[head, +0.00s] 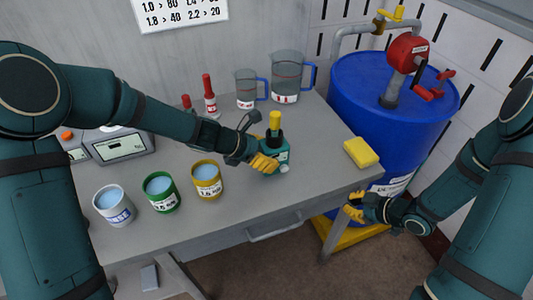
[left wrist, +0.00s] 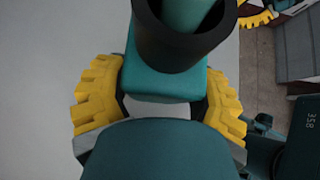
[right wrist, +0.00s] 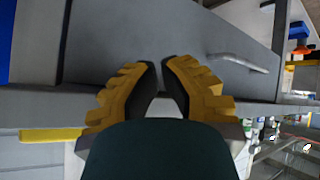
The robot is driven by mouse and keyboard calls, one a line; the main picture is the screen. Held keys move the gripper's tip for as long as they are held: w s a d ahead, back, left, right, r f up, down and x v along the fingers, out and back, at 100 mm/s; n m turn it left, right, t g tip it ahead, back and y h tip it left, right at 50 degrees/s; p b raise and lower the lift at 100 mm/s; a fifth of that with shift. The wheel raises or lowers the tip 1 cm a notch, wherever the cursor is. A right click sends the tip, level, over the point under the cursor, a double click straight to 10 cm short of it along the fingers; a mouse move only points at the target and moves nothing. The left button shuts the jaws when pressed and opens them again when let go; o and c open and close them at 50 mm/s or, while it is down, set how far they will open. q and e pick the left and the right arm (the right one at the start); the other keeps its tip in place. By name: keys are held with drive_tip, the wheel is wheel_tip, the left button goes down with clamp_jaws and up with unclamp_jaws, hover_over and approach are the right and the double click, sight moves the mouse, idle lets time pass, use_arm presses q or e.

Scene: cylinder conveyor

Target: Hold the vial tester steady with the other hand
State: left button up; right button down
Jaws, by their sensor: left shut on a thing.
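The vial tester (head: 277,158) is a small teal device with a black collar and a yellow-topped vial (head: 275,120) standing upright in it. It is on or just above the grey table. My left gripper (head: 264,163) is shut on its teal body; in the left wrist view the yellow fingers (left wrist: 160,85) flank the tester (left wrist: 165,80), whose black collar fills the top. My right gripper (head: 355,207) is beyond the table's right front corner, away from the tester. In the right wrist view its fingertips (right wrist: 161,68) are nearly together with nothing between them.
White (head: 116,213), green (head: 164,201) and yellow (head: 207,187) cups of blue liquid stand left of the tester. A yellow sponge (head: 361,153) lies near the right table edge. Two beakers (head: 285,82) stand behind. A blue drum (head: 390,105) with a red pump stands right of the table.

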wheel_tip(320, 180, up, 5)
drive_tip(key=d+n+y, duration=0.1)
drive_tip(key=n+y, duration=0.1)
drive_tip(key=n, duration=0.3)
drive_tip(key=m+y, duration=0.4)
drive_tip(key=m, duration=0.1)
approach(283, 171)
drive_tip(key=s+a+f, duration=0.2)
drive_tip(key=s+a, duration=0.2)
drive_tip(key=shift+w+a+f, duration=0.1)
drive_tip(key=shift+w+a, duration=0.2)
drive_tip(key=shift+w, duration=0.6)
drive_tip(key=shift+w+a+f, duration=0.1)
drive_tip(key=shift+w+a, duration=0.2)
drive_tip(key=shift+w, duration=0.65)
drive_tip(key=shift+w+a, duration=0.25)
drive_tip(key=shift+w, duration=0.65)
drive_tip(key=shift+w+a, duration=0.2)
drive_tip(key=shift+w, duration=0.4)
drive_tip(key=shift+w+a, duration=0.2)
drive_tip(key=shift+w, duration=0.35)
drive_tip(key=shift+s+d, duration=0.35)
drive_tip(key=shift+s, duration=0.6)
drive_tip(key=shift+s+d, duration=0.3)
drive_tip(key=shift+s, duration=0.65)
drive_tip(key=shift+s+d, duration=0.35)
drive_tip(key=shift+s, duration=0.65)
use_arm(q)
drive_tip(key=o, duration=1.2)
drive_tip(key=shift+c, duration=0.2)
